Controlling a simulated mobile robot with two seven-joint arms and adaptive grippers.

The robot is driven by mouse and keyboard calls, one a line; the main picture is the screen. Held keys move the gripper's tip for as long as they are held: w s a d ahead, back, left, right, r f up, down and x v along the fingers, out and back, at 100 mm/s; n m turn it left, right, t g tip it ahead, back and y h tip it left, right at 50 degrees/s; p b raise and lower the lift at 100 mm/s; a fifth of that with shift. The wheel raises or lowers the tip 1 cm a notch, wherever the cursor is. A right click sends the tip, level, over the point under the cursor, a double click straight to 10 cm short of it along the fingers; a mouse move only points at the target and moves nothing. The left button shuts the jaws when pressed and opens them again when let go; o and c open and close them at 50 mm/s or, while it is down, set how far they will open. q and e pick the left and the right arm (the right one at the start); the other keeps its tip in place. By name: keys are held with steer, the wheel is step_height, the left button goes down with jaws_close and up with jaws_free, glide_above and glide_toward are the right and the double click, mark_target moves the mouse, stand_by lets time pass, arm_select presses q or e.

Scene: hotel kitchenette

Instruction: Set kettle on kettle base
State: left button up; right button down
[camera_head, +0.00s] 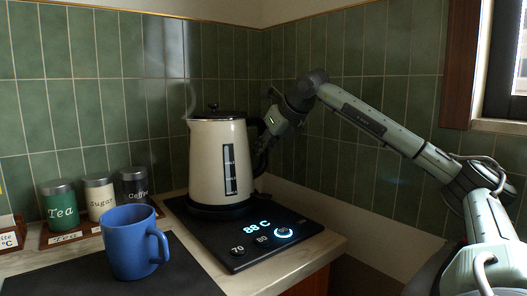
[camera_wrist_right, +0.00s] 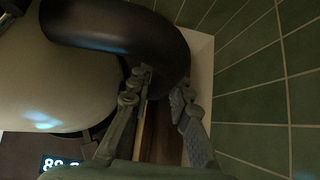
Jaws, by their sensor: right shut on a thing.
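The cream kettle (camera_head: 216,160), with a black lid, a dark handle and a level window, stands upright over the round rear part of the black kettle base (camera_head: 232,262). It appears to rest there; a very small gap cannot be ruled out. The base display reads 88 C. My right gripper (camera_head: 264,146) is at the kettle's right side, shut on its handle. In the right wrist view, the fingers (camera_wrist_right: 160,88) are on either side of the dark handle (camera_wrist_right: 125,32), beside the kettle body (camera_wrist_right: 45,85). My left gripper is not in view.
A blue mug (camera_head: 128,244) stands on a dark mat (camera_head: 50,282) left of the base. Tea (camera_head: 60,207), sugar (camera_head: 99,197) and coffee (camera_head: 134,187) canisters stand behind it. Green tiled walls close off the back and right. Faint steam rises left of the kettle's lid.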

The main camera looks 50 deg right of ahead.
steer(key=shift+r, duration=0.1)
steer(key=c, duration=1.7)
jaws_free()
steer(key=shift+s+f, duration=0.1)
steer(key=shift+f, duration=0.2)
steer(key=p+v, duration=0.1)
steer(key=v, duration=1)
steer(key=shift+a, duration=0.15)
